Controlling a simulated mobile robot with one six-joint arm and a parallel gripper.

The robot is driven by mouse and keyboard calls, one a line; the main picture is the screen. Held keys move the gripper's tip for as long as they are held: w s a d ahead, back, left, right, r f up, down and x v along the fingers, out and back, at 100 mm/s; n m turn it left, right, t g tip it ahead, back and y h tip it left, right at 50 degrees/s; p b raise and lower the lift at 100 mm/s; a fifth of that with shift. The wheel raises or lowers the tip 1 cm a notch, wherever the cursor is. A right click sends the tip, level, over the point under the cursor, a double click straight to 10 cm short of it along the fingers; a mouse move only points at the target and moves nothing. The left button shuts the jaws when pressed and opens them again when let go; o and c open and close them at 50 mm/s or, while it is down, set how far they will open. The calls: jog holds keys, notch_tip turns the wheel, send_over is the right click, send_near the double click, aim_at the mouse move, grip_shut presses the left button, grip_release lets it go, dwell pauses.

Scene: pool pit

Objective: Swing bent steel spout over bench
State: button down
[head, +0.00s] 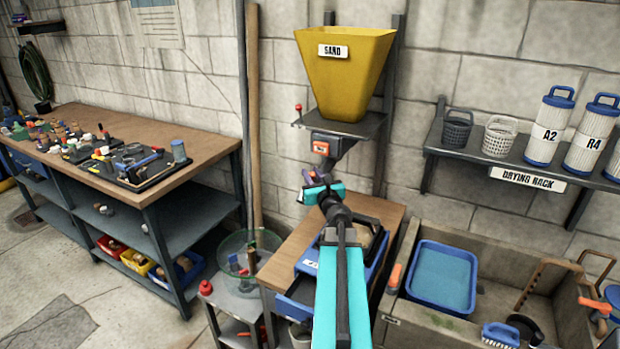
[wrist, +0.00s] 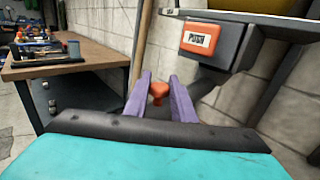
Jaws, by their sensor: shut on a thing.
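The yellow sand hopper (head: 345,75) hangs on the wall above a grey shelf. Under the shelf is a dark dispenser box with an orange push plate (wrist: 200,39). A dark grey bent spout (wrist: 208,78) slopes down and left from that box, partly behind my right finger. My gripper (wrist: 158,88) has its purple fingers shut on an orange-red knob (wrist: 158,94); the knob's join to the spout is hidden. In the head view my gripper (head: 308,174) is just below and left of the box. A small wood-topped bench (head: 385,213) stands below, partly covered by my arm.
A long wooden workbench (head: 200,150) with tools stands at the left. A wooden pole (head: 252,110) leans on the wall behind my gripper. A stone basin with a blue tub (head: 442,300) and a drying rack (head: 460,152) are at the right.

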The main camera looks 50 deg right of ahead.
jog(key=shift+s, duration=0.1)
jog(key=c, duration=1.5)
grip_release()
jog(key=shift+s+a, duration=0.1)
jog(key=shift+c, duration=0.2)
jog(key=shift+s, duration=0.1)
